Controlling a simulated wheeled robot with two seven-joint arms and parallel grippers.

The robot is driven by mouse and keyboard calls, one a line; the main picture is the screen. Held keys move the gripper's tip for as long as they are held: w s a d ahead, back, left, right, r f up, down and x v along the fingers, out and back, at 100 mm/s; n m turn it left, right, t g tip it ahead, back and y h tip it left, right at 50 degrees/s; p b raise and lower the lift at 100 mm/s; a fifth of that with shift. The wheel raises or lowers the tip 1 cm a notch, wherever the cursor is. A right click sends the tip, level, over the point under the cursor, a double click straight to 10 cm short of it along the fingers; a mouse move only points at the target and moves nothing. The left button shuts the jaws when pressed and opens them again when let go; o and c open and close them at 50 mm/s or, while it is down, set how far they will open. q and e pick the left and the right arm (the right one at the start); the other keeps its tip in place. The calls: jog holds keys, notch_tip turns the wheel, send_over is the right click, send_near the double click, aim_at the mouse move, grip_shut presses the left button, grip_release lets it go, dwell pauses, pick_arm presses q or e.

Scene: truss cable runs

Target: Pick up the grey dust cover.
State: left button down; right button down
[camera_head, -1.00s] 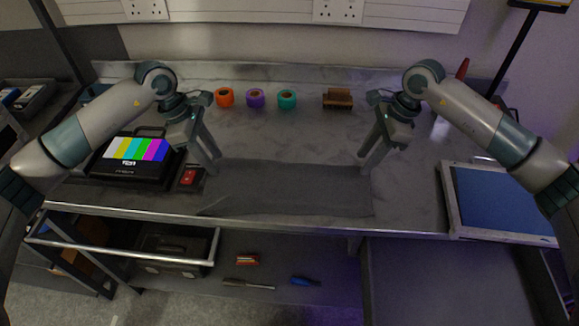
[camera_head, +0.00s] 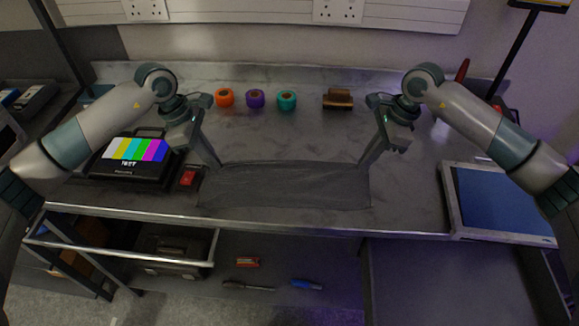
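The grey dust cover (camera_head: 285,186) is a thin dark cloth, stretched wide over the front middle of the bench, with small folds along its lower edge. My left gripper (camera_head: 217,164) has its fingers together at the cover's far left corner and appears to pinch the cloth. My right gripper (camera_head: 363,164) has its fingers together at the far right corner, also with cloth at the tips. The far edge runs nearly straight between the two grippers. I cannot tell how much of the cover is clear of the bench.
Orange (camera_head: 225,97), purple (camera_head: 255,98) and teal (camera_head: 287,100) tape rolls and a brown block (camera_head: 338,98) stand at the back. A colour-bar monitor (camera_head: 130,158) and red item (camera_head: 188,178) are left; a blue-topped panel (camera_head: 505,203) is right. A lower shelf holds tools.

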pick_arm(q)
jog(key=shift+r, duration=0.1)
dwell(0.4)
